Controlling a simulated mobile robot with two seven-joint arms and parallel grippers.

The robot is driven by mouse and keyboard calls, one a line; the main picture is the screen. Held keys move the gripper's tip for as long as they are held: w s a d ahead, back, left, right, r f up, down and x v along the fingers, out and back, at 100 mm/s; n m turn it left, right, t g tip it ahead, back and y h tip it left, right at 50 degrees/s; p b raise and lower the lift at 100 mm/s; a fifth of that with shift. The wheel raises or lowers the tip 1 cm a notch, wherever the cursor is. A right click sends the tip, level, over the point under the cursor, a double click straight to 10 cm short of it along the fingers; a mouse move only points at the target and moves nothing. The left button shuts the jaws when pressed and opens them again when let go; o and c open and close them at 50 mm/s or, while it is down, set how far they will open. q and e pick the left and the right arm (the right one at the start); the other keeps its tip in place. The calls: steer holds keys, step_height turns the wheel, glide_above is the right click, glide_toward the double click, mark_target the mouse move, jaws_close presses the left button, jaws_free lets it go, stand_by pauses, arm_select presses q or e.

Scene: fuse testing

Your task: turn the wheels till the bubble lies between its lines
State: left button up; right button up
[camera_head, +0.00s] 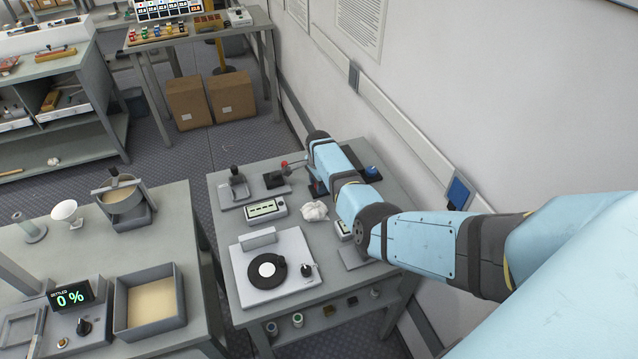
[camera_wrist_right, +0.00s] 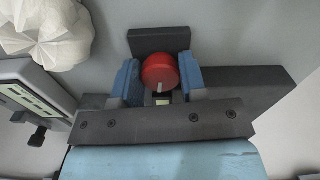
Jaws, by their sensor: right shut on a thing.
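A red wheel (camera_wrist_right: 159,71) with a white mark on its rim sits in front of a dark block (camera_wrist_right: 160,39) in the right wrist view. My right gripper (camera_wrist_right: 158,80) has its two blue fingers on either side of this wheel and is shut on it. A small pale yellowish piece (camera_wrist_right: 162,99) shows just below the wheel; I cannot make out a bubble or lines on it. In the head view my right arm reaches over the middle table and largely hides the gripper. A blue knob (camera_head: 372,172) stands beyond the arm. My left gripper is not in view.
A crumpled white cloth (camera_head: 314,211) lies beside my arm on the table (camera_head: 222,226). A box with a display (camera_head: 265,210) and a turntable-like plate (camera_head: 295,243) stand nearer. The wall runs close along the right. A side table (camera_head: 184,240) stands at left.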

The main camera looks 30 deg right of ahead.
steer(key=o, duration=0.9)
steer(key=shift+o, duration=0.2)
step_height(320, 180, up, 14)
steer(key=shift+f, duration=0.1)
